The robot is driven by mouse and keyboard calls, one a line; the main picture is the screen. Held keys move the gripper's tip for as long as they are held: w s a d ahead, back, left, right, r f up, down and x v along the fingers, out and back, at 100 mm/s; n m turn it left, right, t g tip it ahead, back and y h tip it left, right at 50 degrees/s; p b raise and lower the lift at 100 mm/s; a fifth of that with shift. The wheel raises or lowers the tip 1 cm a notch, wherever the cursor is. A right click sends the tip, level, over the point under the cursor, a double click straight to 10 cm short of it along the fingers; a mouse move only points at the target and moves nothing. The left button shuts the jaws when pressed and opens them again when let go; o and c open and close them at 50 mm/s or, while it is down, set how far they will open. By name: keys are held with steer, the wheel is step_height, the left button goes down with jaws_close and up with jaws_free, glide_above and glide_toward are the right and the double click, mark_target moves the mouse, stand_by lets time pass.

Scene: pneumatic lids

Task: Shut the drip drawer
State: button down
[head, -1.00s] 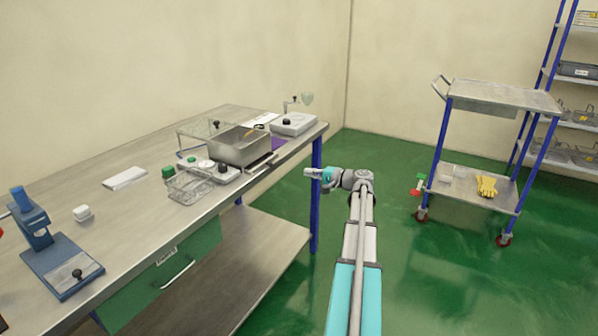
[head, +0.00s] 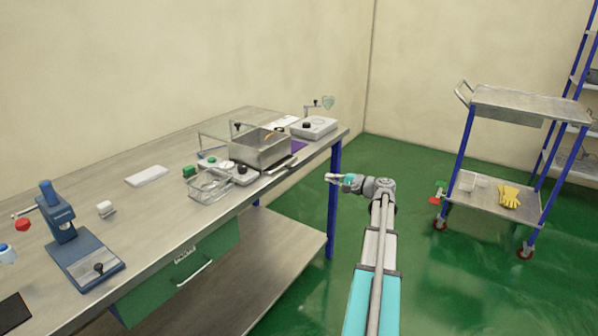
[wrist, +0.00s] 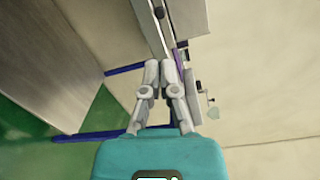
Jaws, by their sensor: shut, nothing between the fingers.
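A steel box-shaped unit (head: 262,150) stands near the far end of the workbench. A shallow drawer-like piece (head: 283,164) with a dark front edge juts from its base toward the bench's front edge; I take it for the drip drawer. How far it is out is hard to tell. My gripper (head: 330,178) is shut and empty, in the air past the bench's front edge, to the right of the unit and apart from it. In the wrist view my fingertips (wrist: 161,66) are together, just below the unit's steel side (wrist: 188,16).
A wire basket (head: 210,185) and a white-topped device (head: 314,127) sit near the unit. A green bench drawer (head: 215,245) hangs under the worktop. A blue bench leg (head: 333,215) stands beside my gripper. A cart (head: 525,108) stands right; green floor lies between.

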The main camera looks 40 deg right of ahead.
steer(key=m, duration=0.5)
steer(key=a+m+h, duration=0.1)
steer(key=m, duration=0.5)
steer(key=a+m+h, duration=0.1)
steer(key=m, duration=0.4)
steer(key=shift+s+r, duration=0.1)
steer(key=shift+s, duration=0.2)
steer(key=shift+w, duration=0.15)
steer(key=x, duration=1.3)
steer(key=shift+w+d+r, duration=0.1)
steer(key=shift+w, duration=0.3)
steer(key=shift+d, duration=0.1)
